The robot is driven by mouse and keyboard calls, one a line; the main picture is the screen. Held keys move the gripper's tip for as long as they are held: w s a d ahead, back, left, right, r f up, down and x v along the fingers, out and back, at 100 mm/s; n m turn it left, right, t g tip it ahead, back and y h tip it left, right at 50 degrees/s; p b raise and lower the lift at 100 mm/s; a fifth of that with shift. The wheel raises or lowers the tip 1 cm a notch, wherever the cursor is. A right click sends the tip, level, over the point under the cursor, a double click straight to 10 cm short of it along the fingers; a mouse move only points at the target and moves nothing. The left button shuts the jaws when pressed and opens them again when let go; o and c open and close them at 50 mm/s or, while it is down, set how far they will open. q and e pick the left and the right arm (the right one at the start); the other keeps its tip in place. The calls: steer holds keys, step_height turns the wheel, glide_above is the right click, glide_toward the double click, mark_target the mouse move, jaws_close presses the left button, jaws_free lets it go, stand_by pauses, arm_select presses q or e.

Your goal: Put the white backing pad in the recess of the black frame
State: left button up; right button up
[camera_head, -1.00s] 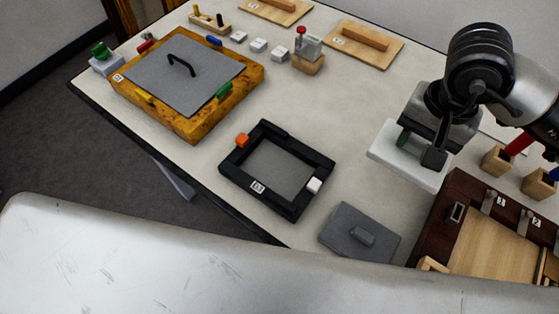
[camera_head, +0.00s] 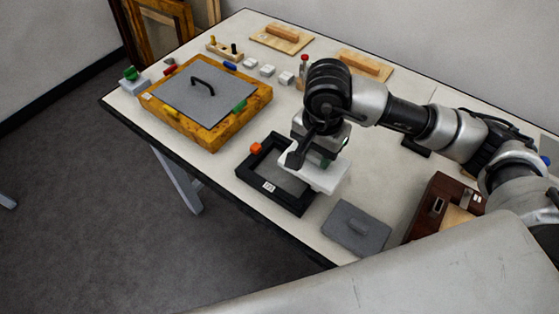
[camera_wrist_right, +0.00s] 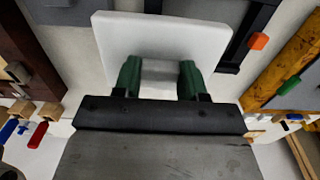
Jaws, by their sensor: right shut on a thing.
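The white backing pad (camera_head: 318,176) is held by my right gripper (camera_head: 326,160), above the right part of the black frame. The right wrist view shows the green fingertips (camera_wrist_right: 159,78) shut on a raised grip in the middle of the pad (camera_wrist_right: 125,32). The black frame (camera_head: 285,197) lies on the table, its recess (camera_head: 275,172) grey inside; the pad and gripper hide its right side. A corner of the frame shows in the right wrist view (camera_wrist_right: 258,20). An orange block (camera_head: 256,148) sits on its left corner. My left gripper is not in view.
A burl-wood frame with a grey panel (camera_head: 207,103) lies to the left. A dark brown box (camera_head: 437,205) stands at right. Small white blocks (camera_head: 267,71) lie behind.

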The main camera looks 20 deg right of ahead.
steer(key=w+a+f, duration=0.2)
steer(key=w+a+f+p, duration=0.1)
steer(key=w+a, duration=0.1)
steer(key=shift+w+a+f, duration=0.25)
steer(key=shift+w+f, duration=0.1)
steer(key=shift+w+a+f, duration=0.1)
steer(key=shift+w+f, duration=0.05)
steer(key=shift+f, duration=0.05)
steer(key=shift+f+p, duration=0.4)
step_height(320, 180, down, 3)
steer(key=shift+f+p, duration=0.1)
steer(key=shift+p, duration=0.4)
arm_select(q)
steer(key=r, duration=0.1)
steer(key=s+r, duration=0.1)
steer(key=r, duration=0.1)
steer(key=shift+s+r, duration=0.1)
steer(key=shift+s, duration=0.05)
arm_select(e)
steer(key=shift+w+f+b, duration=0.1)
steer(key=shift+f+b, duration=0.2)
steer(key=o, duration=0.9)
steer(key=shift+r, duration=0.1)
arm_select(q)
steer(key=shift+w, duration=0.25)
